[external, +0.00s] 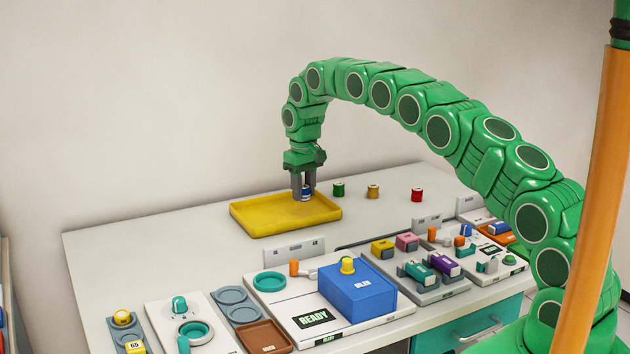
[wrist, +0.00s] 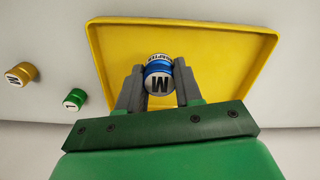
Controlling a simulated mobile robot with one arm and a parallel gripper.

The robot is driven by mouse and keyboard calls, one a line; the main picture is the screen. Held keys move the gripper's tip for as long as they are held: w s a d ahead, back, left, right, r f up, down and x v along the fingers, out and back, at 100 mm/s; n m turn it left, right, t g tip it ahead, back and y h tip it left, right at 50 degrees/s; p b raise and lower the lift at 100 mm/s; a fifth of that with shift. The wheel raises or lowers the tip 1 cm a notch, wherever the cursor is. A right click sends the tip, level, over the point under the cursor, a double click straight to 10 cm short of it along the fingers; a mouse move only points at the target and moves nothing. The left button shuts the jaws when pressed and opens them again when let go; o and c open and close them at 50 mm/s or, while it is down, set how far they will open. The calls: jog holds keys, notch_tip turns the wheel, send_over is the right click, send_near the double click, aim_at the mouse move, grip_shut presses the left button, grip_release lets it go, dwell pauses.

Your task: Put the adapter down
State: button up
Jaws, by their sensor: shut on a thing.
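The adapter is a small blue cylinder (external: 307,191) with a white band. In the wrist view the adapter (wrist: 158,78) shows a pale end face marked with a dark letter and sits between the two grey fingers. My gripper (external: 303,194) is shut on it, over the yellow tray (external: 260,231). In the wrist view the tray (wrist: 115,38) spreads behind the adapter. I cannot tell whether the adapter touches the tray floor.
Green (external: 338,189), gold (external: 373,191) and red (external: 417,195) spools stand right of the tray. A blue box (external: 357,292) and several devices fill the front of the counter. The white counter left of the tray (external: 150,230) is clear.

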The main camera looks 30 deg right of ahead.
aim_at(299, 217)
jog(key=shift+w+a+f, duration=0.1)
jog(key=shift+w+f, duration=0.7)
jog(key=shift+f, duration=0.25)
jog(key=shift+f, duration=0.1)
jog(key=shift+w+f, duration=0.25)
jog(key=shift+f, duration=1.5)
jog(key=shift+f, duration=0.1)
jog(key=o, duration=1)
jog(key=shift+o, duration=0.2)
notch_tip(299, 217, up, 12)
